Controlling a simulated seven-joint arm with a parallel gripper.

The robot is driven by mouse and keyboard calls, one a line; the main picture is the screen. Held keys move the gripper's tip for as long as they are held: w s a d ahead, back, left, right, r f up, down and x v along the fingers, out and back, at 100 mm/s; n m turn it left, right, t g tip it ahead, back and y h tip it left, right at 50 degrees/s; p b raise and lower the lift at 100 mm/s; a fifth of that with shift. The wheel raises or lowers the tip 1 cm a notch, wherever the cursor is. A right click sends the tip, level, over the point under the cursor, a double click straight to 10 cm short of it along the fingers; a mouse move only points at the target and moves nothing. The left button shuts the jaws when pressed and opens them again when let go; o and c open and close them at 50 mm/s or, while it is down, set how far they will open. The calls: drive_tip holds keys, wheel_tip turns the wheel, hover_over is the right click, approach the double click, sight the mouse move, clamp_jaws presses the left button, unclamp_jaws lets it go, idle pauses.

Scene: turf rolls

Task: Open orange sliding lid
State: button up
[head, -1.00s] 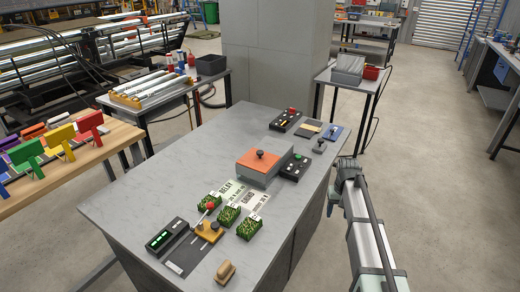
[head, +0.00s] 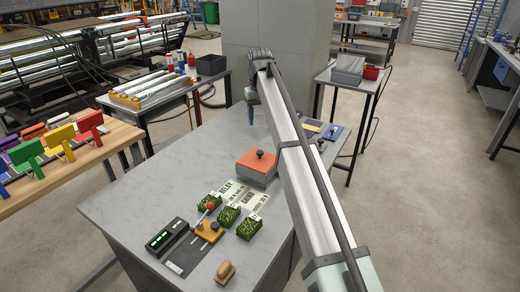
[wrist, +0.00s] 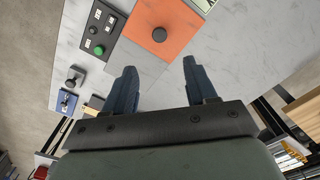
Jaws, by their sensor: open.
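The orange sliding lid (head: 257,161) lies on top of a grey box (head: 254,178) on the grey table, with a dark round knob on it. The lid also shows in the wrist view (wrist: 165,28), with its knob (wrist: 159,35) beyond my fingertips. My gripper (wrist: 158,65) is open and empty, its two dark blue fingers apart. In the head view my gripper (head: 251,115) is over the far part of the table, beyond the box and apart from it. My arm hides the table area right of the box.
Turf pieces (head: 229,215), a red-tipped lever on a yellow block (head: 208,230), a display box (head: 166,236) and a wooden-handled thing (head: 225,271) sit on the near table. A black button panel (wrist: 103,28) is beside the box. The table's left part is clear.

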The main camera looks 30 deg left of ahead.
sight(260, 152)
wheel_tip(260, 152, down, 14)
drive_tip(key=shift+r, duration=0.25)
idle(0.3)
clamp_jaws()
idle(0.5)
